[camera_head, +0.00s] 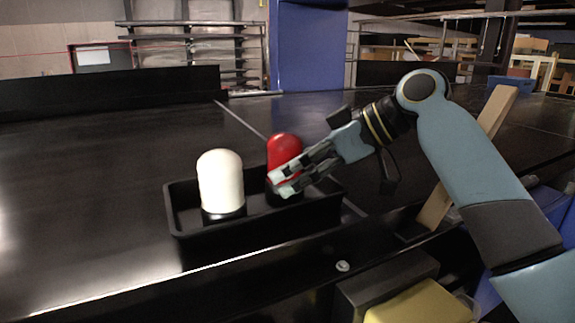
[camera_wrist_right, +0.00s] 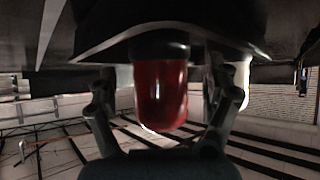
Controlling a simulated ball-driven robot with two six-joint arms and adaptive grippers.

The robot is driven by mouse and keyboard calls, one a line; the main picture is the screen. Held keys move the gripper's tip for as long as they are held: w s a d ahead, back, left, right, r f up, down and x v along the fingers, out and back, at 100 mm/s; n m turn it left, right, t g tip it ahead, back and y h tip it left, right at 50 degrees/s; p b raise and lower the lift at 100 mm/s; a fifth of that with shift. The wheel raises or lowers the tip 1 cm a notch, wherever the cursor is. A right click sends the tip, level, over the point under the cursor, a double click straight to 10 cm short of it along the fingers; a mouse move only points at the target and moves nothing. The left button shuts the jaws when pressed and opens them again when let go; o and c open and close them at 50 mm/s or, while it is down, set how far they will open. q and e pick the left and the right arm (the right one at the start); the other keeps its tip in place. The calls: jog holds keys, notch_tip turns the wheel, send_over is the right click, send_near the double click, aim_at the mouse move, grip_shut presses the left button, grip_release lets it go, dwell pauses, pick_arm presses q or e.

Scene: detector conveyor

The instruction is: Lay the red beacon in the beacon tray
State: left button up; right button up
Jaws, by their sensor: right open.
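The red beacon (camera_head: 284,150) stands upright in the right part of the black beacon tray (camera_head: 176,213). A white beacon (camera_head: 220,182) with a dark base stands upright in the left part of the same tray. My right gripper (camera_head: 279,181) reaches in from the right, its fingers in front of the red beacon's lower part. In the right wrist view the red beacon (camera_wrist_right: 160,95) hangs inverted in the picture between the two open fingers (camera_wrist_right: 163,105), with gaps at both sides. The fingers partly hide the beacon's base in the head view. My left gripper is not in view.
The tray sits on a wide black conveyor surface (camera_head: 90,180), clear to the left. A wooden post (camera_head: 490,115) rises behind my right arm. A yellow object (camera_head: 420,303) and a grey box lie below the front edge. A blue pillar (camera_head: 308,45) stands behind.

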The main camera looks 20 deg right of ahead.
jog(key=p+v, duration=0.2)
jog(key=v, duration=0.3)
jog(key=shift+s+d+r+p, duration=0.2)
jog(key=shift+d+r+p, duration=0.05)
jog(key=shift+p, duration=0.05)
jog(key=shift+f, duration=0.1)
